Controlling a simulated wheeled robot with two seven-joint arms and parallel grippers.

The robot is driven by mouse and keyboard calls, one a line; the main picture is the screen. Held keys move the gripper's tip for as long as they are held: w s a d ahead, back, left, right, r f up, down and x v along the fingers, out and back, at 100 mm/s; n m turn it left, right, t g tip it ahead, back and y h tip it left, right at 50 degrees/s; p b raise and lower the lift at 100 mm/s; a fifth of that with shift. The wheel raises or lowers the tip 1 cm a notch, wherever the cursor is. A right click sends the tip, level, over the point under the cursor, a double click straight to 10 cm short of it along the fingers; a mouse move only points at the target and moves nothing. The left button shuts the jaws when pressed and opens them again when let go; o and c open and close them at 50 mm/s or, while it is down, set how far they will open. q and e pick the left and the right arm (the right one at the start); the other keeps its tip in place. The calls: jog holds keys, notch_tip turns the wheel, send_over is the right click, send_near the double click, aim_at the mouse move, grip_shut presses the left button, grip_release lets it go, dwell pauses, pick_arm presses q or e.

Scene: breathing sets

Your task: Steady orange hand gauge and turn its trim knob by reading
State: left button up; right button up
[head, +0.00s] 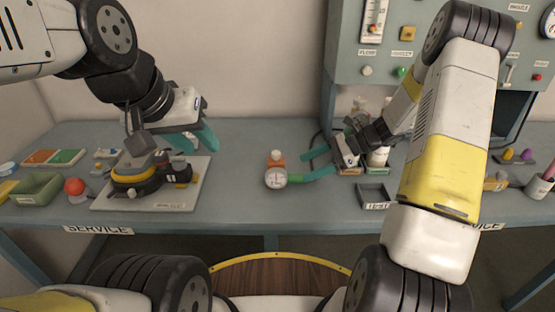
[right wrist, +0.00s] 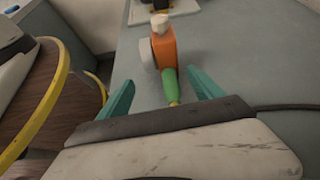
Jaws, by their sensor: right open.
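The orange hand gauge (head: 277,163) stands on the grey bench near the middle, its white round dial (head: 275,178) facing me. A cream knob (head: 276,154) sits on top, and a green handle (head: 297,178) points right. In the right wrist view the gauge's orange body (right wrist: 164,48) is ahead, with the green handle (right wrist: 170,84) between my fingers. My right gripper (head: 316,164) is open around the handle's end, with visible gaps on both sides. My left gripper (head: 196,142) looks open and empty, raised above the white board to the gauge's left. The dial reading is too small to tell.
The white board (head: 150,205) carries a yellow-and-black device. A red ball-topped piece (head: 75,187) and a green tray (head: 37,188) lie further left. A dark tray (head: 375,195) and bottles stand right, below a grey panel (head: 345,60). Bench around the gauge's front is clear.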

aim_at(282, 178)
jog(key=shift+w+a+f, duration=0.15)
jog(key=shift+w+f, duration=0.05)
jog(key=shift+f, duration=0.25)
jog(key=x, duration=0.9)
jog(key=shift+a, duration=0.35)
